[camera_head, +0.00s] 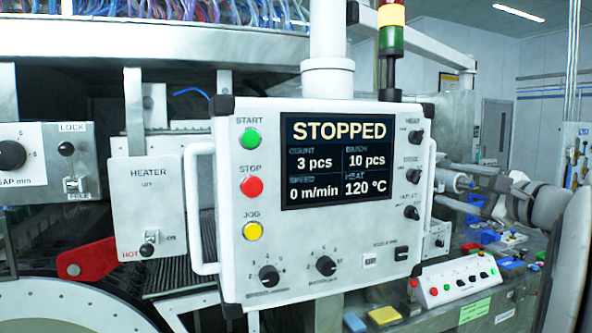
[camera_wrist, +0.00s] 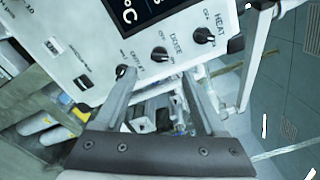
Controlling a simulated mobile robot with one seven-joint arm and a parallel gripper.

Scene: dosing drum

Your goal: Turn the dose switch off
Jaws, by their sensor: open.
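The dose switch is a black rotary knob (camera_wrist: 160,55) under the label DOSE in the wrist view, the middle one of three on the panel. In the head view it is the middle knob (camera_head: 413,176) on the right side of the white control panel (camera_head: 330,235). I cannot clearly tell which way its pointer is turned. My gripper (camera_wrist: 160,76) is open and empty, with the dose knob between and just beyond its fingertips in the picture. In the head view my gripper (camera_head: 447,170) is right of the panel, partly hidden by its handle. I cannot tell whether it touches the knob.
The heat knob (camera_wrist: 204,36) and a third knob (camera_wrist: 121,71) flank the dose knob. The panel's right handle (camera_head: 426,185) stands close to my gripper. The screen (camera_head: 338,160) reads STOPPED. A lower button box (camera_head: 455,284) sits below right.

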